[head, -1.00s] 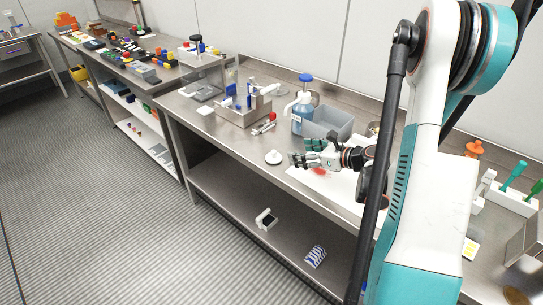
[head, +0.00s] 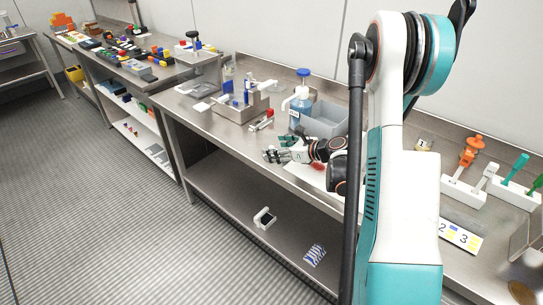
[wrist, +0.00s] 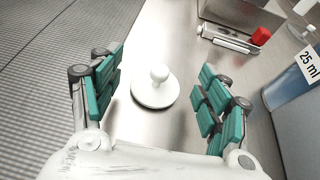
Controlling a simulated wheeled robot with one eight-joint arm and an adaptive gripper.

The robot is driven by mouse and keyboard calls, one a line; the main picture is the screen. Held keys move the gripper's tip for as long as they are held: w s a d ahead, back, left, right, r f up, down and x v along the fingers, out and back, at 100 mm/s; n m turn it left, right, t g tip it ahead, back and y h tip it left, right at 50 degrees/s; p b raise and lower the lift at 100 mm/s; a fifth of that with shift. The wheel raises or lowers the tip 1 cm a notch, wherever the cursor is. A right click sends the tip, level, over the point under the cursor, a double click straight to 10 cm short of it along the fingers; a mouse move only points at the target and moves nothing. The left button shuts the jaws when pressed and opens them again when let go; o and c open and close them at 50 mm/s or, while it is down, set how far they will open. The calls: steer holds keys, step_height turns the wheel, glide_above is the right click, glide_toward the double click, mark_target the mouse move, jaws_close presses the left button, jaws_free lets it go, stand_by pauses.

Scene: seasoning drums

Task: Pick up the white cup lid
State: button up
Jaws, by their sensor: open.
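The white cup lid (wrist: 152,94) lies on the metal bench with its round knob up, close to the front edge. In the wrist view my gripper (wrist: 160,76) is open, with its teal-padded fingers to the left and right of the lid. A gap shows between the lid and the fingers on both sides. In the head view my gripper (head: 273,156) is low over the bench near its front edge, and I cannot make out the lid there.
A blue bottle with a pump top (head: 301,105) and a grey bin (head: 325,122) stand behind my gripper.

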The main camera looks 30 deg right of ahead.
steer(key=x, duration=0.3)
steer(key=shift+b, duration=0.35)
steer(key=shift+r, duration=0.1)
steer(key=c, duration=0.8)
steer(key=shift+o, duration=0.2)
steer(key=shift+r, duration=0.15)
